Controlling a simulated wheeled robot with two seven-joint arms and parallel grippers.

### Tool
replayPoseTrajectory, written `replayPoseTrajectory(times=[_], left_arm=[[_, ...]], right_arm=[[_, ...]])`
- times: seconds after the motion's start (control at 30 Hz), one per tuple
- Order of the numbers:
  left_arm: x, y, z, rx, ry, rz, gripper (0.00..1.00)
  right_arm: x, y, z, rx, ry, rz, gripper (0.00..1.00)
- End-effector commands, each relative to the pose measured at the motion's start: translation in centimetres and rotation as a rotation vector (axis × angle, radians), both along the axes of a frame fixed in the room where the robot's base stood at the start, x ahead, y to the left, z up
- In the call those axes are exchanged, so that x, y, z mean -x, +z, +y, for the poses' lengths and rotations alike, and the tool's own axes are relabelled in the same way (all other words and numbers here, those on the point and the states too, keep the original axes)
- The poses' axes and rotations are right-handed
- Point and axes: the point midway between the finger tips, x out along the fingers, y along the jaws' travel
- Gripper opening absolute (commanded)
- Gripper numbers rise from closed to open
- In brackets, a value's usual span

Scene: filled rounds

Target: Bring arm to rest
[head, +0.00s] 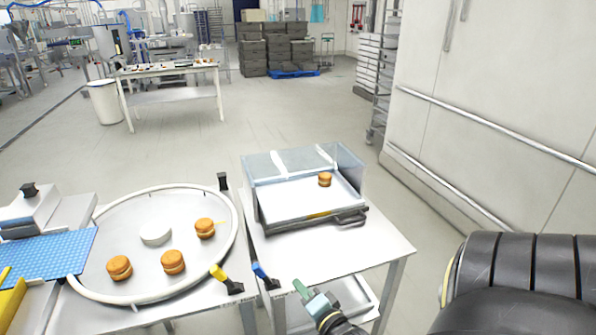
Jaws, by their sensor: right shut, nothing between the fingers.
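My right gripper (303,290) shows at the lower middle, by the front edge of the right-hand table. It is shut and empty, with nothing near its fingertips but the table edge. My right arm's dark, thick link (510,285) fills the lower right corner. My left gripper is not in view.
A round turntable (187,225) holds several filled rounds (172,262) and a white disc (155,234). A clear-walled tray (290,205) on the right-hand table (375,250) holds one round (324,180). A blue mat (50,258) lies left. A white wall stands right; floor behind is open.

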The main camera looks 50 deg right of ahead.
Motion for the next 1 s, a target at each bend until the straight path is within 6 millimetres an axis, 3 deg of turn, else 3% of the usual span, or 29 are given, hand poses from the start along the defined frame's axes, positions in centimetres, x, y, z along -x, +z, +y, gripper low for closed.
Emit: replayPoseTrajectory(times=[0.5,0.6,0.67,0.77,0.87,1.0], left_arm=[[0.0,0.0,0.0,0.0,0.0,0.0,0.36],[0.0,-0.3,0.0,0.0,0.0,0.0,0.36],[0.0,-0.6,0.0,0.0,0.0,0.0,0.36],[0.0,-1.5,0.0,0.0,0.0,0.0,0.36],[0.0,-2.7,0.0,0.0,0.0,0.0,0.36],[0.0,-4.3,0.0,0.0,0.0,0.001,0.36]], right_arm=[[0.0,-0.1,0.0,0.001,0.001,0.002,0.0],[0.1,-1.3,0.3,0.012,0.008,0.032,0.0],[0.3,-3.3,1.0,0.031,0.023,0.082,0.0],[1.1,-8.7,2.8,0.095,0.077,0.223,0.0],[2.9,-15.6,5.4,0.192,0.17,0.408,0.0],[7.1,-24.9,9.4,0.347,0.353,0.669,0.0]])
